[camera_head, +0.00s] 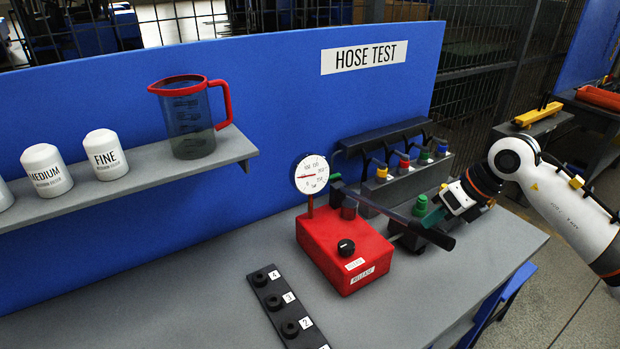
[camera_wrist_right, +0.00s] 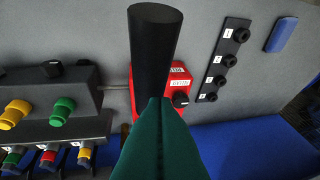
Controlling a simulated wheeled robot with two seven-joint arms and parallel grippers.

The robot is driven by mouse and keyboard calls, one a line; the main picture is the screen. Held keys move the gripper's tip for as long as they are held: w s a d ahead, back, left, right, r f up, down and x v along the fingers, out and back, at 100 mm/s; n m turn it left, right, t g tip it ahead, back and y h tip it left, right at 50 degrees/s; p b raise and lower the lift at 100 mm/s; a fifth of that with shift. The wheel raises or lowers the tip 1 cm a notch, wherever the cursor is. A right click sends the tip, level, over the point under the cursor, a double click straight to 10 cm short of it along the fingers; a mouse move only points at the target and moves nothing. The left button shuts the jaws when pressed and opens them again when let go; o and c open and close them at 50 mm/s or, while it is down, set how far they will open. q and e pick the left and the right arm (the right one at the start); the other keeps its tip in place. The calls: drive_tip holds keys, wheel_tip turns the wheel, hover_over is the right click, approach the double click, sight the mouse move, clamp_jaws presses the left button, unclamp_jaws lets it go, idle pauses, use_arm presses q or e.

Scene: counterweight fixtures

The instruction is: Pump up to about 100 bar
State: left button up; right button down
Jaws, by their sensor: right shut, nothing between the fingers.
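The red hand pump (camera_head: 345,250) stands on the grey bench with a black knob on top and a release label. Its round white gauge (camera_head: 311,174) has a red needle pointing left; the scale is too small to read surely. The pump lever runs down to the right, ending in a black grip (camera_head: 436,236). My right gripper (camera_head: 432,217), with green fingers, is shut and empty just behind the grip. In the right wrist view the closed fingers (camera_wrist_right: 156,100) overlap the large black grip (camera_wrist_right: 154,45); I cannot tell whether they touch. My left gripper is not in view.
A black strip of numbered ports (camera_head: 285,305) lies left of the pump. A rack with coloured couplings (camera_head: 405,170) stands behind it. A shelf (camera_head: 130,180) on the blue panel holds a red-rimmed jug (camera_head: 187,125) and white containers. The bench's front right is clear.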

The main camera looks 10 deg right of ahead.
use_arm(q)
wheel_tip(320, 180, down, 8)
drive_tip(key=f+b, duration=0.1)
drive_tip(key=b, duration=0.6)
use_arm(e)
wheel_tip(320, 180, down, 11)
wheel_tip(320, 180, up, 13)
drive_tip(key=p, duration=0.8)
drive_tip(key=shift+w+p, duration=0.1)
drive_tip(key=shift+p, duration=0.25)
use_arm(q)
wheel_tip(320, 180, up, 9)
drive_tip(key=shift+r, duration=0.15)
use_arm(e)
drive_tip(key=shift+f, duration=0.15)
